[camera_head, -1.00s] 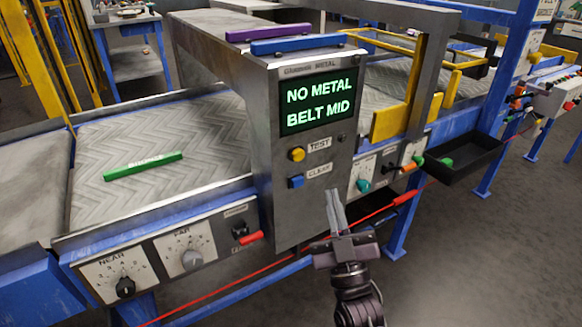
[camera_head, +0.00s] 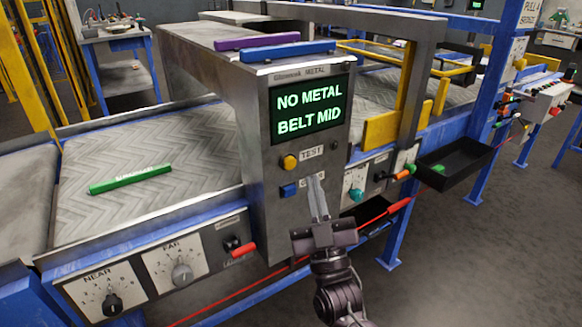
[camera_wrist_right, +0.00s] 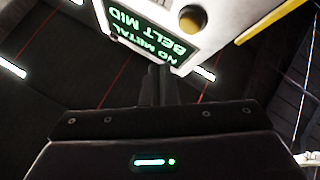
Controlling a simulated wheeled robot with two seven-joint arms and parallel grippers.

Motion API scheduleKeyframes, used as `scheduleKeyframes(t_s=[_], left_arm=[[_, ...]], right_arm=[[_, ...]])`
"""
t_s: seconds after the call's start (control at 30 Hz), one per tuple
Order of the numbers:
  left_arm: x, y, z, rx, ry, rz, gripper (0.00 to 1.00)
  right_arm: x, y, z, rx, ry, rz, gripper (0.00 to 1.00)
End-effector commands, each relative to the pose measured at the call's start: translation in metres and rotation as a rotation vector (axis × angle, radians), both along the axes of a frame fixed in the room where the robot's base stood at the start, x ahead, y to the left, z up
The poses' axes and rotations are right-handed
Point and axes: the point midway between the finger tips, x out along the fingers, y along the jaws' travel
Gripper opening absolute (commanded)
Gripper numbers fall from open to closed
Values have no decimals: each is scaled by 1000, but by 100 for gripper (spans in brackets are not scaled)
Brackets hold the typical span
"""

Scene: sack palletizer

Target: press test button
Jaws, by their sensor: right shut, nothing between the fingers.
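The yellow test button (camera_head: 289,162) is on the front of the grey metal detector housing (camera_head: 252,130), left of its TEST label. The blue button (camera_head: 288,190) sits below it, and its label is partly covered by my gripper. The screen (camera_head: 308,106) reads NO METAL, BELT MID; it also shows upside down in the right wrist view (camera_wrist_right: 150,22). My right gripper (camera_head: 316,182) is shut and empty. Its tips appear in front of the panel, below and right of the yellow button; whether they touch the panel cannot be told. My left gripper is out of view.
A green bar (camera_head: 130,179) lies on the belt at left. A purple bar (camera_head: 256,41) and a blue bar (camera_head: 290,51) lie on top of the housing. Dials (camera_head: 182,273) and a red lever (camera_head: 243,250) are lower left. A black tray (camera_head: 468,164) is at right.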

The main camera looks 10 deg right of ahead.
Motion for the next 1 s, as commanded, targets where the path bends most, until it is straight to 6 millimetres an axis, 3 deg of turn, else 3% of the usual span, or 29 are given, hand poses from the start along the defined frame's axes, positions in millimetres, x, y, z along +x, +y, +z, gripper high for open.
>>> scheduleKeyframes(t_s=[0.33,1.0], left_arm=[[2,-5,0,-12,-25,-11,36],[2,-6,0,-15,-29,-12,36]], right_arm=[[33,13,0,1,-1,2,0],[36,14,0,1,0,1,0]])
